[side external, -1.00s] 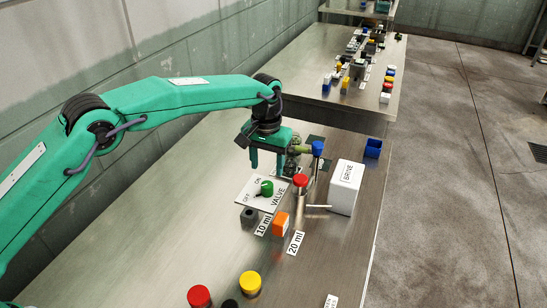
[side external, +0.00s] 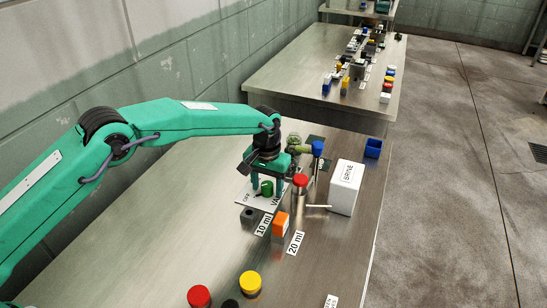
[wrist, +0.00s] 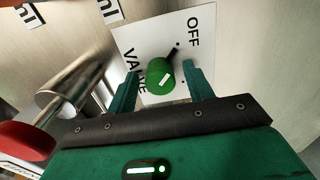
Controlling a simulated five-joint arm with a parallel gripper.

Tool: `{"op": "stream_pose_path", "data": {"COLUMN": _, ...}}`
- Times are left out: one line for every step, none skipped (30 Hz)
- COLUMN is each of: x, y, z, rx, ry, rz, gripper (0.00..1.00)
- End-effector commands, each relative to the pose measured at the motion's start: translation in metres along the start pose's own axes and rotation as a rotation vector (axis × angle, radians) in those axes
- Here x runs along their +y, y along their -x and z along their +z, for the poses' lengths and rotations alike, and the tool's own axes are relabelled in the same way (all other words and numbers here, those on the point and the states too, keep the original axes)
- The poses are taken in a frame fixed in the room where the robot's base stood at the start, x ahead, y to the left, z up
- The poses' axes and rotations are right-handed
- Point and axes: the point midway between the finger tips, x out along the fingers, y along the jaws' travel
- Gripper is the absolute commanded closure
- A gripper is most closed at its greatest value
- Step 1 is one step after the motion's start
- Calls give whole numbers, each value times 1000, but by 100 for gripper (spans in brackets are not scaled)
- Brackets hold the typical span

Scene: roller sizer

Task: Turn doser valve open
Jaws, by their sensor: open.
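The doser valve is a green round knob (side external: 267,188) with a short dark pointer, on a white plate (side external: 247,198) marked VALVE, OFF and ON. In the wrist view the knob (wrist: 160,76) sits between the fingers, and its dark pointer is directed up and right, toward the OFF lettering. My gripper (side external: 266,193) is above the plate, pointing down, with its fingers on either side of the knob. In the wrist view my gripper (wrist: 163,85) is open, with gaps between both fingers and the knob. The ON mark is hidden now.
A red-topped metal cylinder (side external: 300,182) with a side rod stands right of the plate. An orange block (side external: 281,224), a dark block (side external: 249,216), a white BRINE box (side external: 346,187) and a blue-topped post (side external: 317,149) are close by. The table's left side is clear.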

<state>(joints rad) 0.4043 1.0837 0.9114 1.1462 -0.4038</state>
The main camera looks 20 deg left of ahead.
Motion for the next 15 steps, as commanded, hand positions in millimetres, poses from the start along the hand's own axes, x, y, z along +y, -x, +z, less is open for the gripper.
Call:
{"op": "stream_pose_path", "data": {"x": 0, "y": 0, "z": 0, "rx": 0, "ry": 0, "rz": 0, "gripper": 48}}
{"op": "stream_pose_path", "data": {"x": 0, "y": 0, "z": 0, "rx": 0, "ry": 0, "rz": 0, "gripper": 48}}
{"op": "stream_pose_path", "data": {"x": 0, "y": 0, "z": 0, "rx": 0, "ry": 0, "rz": 0, "gripper": 48}}
{"op": "stream_pose_path", "data": {"x": 0, "y": 0, "z": 0, "rx": 0, "ry": 0, "rz": 0, "gripper": 50}}
{"op": "stream_pose_path", "data": {"x": 0, "y": 0, "z": 0, "rx": 0, "ry": 0, "rz": 0, "gripper": 56}}
{"op": "stream_pose_path", "data": {"x": 0, "y": 0, "z": 0, "rx": 0, "ry": 0, "rz": 0, "gripper": 64}}
{"op": "stream_pose_path", "data": {"x": 0, "y": 0, "z": 0, "rx": 0, "ry": 0, "rz": 0, "gripper": 70}}
{"op": "stream_pose_path", "data": {"x": 0, "y": 0, "z": 0, "rx": 0, "ry": 0, "rz": 0, "gripper": 76}}
{"op": "stream_pose_path", "data": {"x": 0, "y": 0, "z": 0, "rx": 0, "ry": 0, "rz": 0, "gripper": 84}}
{"op": "stream_pose_path", "data": {"x": 0, "y": 0, "z": 0, "rx": 0, "ry": 0, "rz": 0, "gripper": 90}}
{"op": "stream_pose_path", "data": {"x": 0, "y": 0, "z": 0, "rx": 0, "ry": 0, "rz": 0, "gripper": 93}}
{"op": "stream_pose_path", "data": {"x": 0, "y": 0, "z": 0, "rx": 0, "ry": 0, "rz": 0, "gripper": 93}}
{"op": "stream_pose_path", "data": {"x": 0, "y": 0, "z": 0, "rx": 0, "ry": 0, "rz": 0, "gripper": 93}}
{"op": "stream_pose_path", "data": {"x": 0, "y": 0, "z": 0, "rx": 0, "ry": -1, "rz": 0, "gripper": 93}}
{"op": "stream_pose_path", "data": {"x": 0, "y": 0, "z": 0, "rx": 0, "ry": -2, "rz": 0, "gripper": 93}}
